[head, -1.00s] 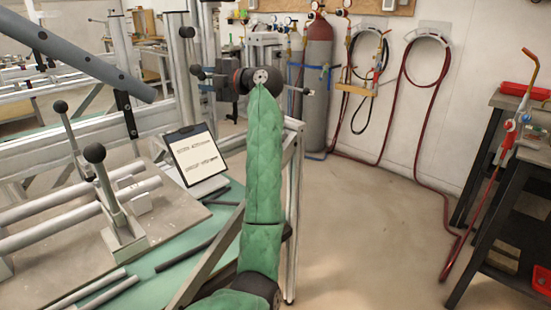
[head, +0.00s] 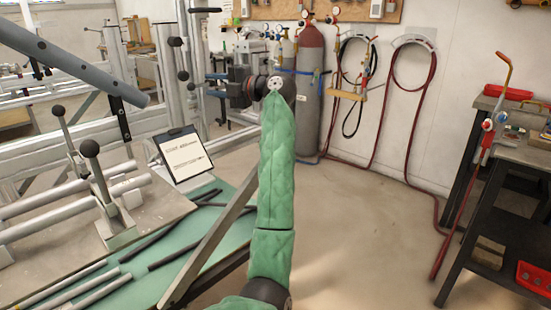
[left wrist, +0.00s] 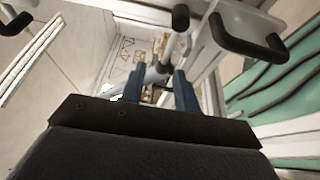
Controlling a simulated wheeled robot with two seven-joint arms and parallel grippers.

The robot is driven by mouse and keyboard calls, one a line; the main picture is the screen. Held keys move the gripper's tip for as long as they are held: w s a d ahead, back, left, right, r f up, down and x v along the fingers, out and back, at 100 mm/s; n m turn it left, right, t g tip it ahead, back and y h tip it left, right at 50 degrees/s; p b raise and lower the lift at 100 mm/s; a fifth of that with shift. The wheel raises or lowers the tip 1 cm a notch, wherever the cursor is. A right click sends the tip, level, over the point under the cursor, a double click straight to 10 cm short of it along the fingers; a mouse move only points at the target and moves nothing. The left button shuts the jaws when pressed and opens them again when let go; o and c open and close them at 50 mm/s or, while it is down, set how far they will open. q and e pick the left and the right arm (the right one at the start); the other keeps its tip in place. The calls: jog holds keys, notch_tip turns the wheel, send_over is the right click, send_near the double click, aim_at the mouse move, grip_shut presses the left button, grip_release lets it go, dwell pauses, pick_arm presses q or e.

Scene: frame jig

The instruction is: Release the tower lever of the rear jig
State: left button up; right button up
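The rear jig's metal tower (head: 196,75) stands upright at upper left of centre in the head view. Small dark-knobbed handles show on it. My left gripper (head: 214,84), on the green-sleeved arm, is beside the tower on its right. In the left wrist view its two blue fingers (left wrist: 158,76) are apart with nothing held between them. A lever with a black knob (left wrist: 180,18) shows just beyond the fingertips, its grey shaft running down towards the gap. Whether it touches a finger I cannot tell. My right gripper is not in view.
A black bar handle (left wrist: 248,36) is right of the lever. Gas cylinders (head: 309,75) stand at the wall. The floor (head: 350,240) at right is clear.

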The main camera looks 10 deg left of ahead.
pick_arm(q)
jog(key=s+d+f+m+t+h+p, duration=0.3)
jog(key=d+f+m+t+h+p, duration=0.4)
jog(key=m, duration=0.9)
jog(key=s+d+f+m+t+h+p, duration=0.3)
jog(key=d+f+m+t+h+p, duration=0.3)
jog(key=f+m+t+h, duration=0.5)
jog(key=shift+s+d+f+m+h+p, duration=0.4)
jog(key=shift+d+f+m+h, duration=0.35)
jog(key=shift+d+m+h, duration=1.3)
jog(key=shift+a+m+y, duration=0.55)
jog(key=shift+a, duration=0.15)
